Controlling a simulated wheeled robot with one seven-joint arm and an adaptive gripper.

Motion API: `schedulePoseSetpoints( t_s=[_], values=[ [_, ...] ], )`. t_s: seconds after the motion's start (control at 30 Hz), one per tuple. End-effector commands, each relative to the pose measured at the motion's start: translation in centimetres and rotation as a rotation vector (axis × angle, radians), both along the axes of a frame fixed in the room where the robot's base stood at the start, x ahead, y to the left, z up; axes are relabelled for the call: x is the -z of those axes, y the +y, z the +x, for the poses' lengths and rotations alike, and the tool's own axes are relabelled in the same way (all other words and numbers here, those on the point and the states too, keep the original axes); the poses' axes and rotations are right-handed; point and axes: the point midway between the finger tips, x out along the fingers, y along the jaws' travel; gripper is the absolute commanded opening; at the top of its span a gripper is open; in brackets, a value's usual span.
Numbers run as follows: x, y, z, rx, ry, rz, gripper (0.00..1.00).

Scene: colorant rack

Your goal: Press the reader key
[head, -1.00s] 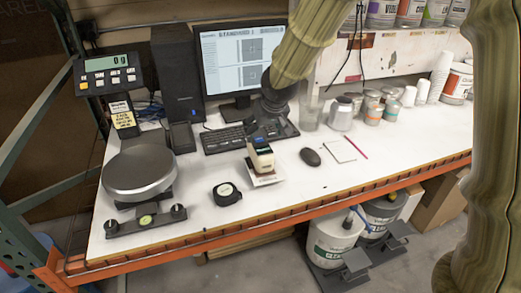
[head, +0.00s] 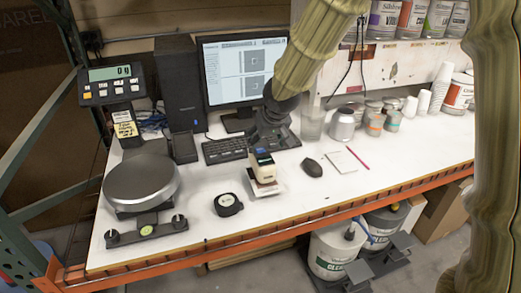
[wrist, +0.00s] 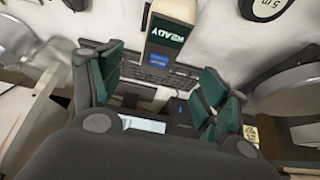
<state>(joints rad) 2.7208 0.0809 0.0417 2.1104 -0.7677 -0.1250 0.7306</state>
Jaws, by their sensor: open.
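The reader (head: 263,163) is a small beige upright device with a dark top, standing on a pale card or pad (head: 266,188) near the middle of the white table. In the wrist view the reader (wrist: 168,35) shows at the top centre, with "READY" upside down on its dark face and a small blue patch. My gripper (head: 262,139) is just behind and above the reader in the head view. In the wrist view my gripper (wrist: 150,72) has its two green-and-black fingers spread apart with nothing between them. I cannot see the key clearly or tell whether a finger touches the reader.
A keyboard (head: 225,150) and monitor (head: 245,70) stand behind. A scale (head: 141,182) takes the left end. Cans and cups (head: 376,124) stand at the back right.

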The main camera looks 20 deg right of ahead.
Motion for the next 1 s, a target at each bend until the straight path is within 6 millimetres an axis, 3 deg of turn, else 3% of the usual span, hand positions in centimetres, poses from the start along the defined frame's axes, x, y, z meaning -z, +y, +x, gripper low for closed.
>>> schedulePoseSetpoints(
  t_s=[0.03,0.4,1.0],
  values=[
    [0.00,0.00,0.00,0.000,0.000,0.000,0.64],
    [0.00,0.00,0.00,0.000,0.000,0.000,0.00],
    [0.00,0.00,0.00,0.000,0.000,0.000,0.00]
  ],
)
